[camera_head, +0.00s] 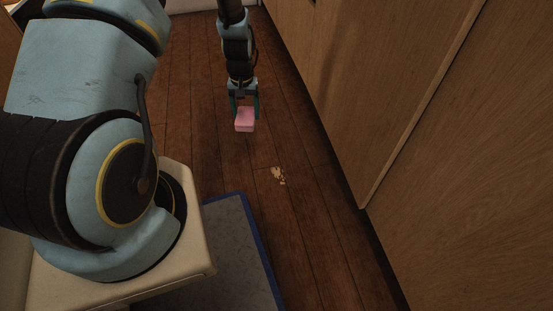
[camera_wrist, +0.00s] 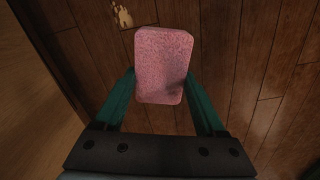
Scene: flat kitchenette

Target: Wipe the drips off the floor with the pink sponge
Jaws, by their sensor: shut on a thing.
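The pink sponge (camera_head: 244,120) is held between the two green fingers of my gripper (camera_head: 244,103), which points down over the wooden floor. In the wrist view the sponge (camera_wrist: 163,66) sits between the fingertips of my gripper (camera_wrist: 163,84), one finger on each side. Its height above the floor is hard to tell. The drips (camera_head: 278,175) are a small pale yellowish patch on the floor, nearer the camera and a little right of the sponge. In the wrist view the drips (camera_wrist: 122,16) show at the top, left of the sponge and apart from it.
Wooden cabinet fronts (camera_head: 390,100) run along the right side, close to the drips. A grey mat with a blue edge (camera_head: 235,245) lies on the floor at the lower middle. The plank floor (camera_head: 190,110) around the sponge is clear.

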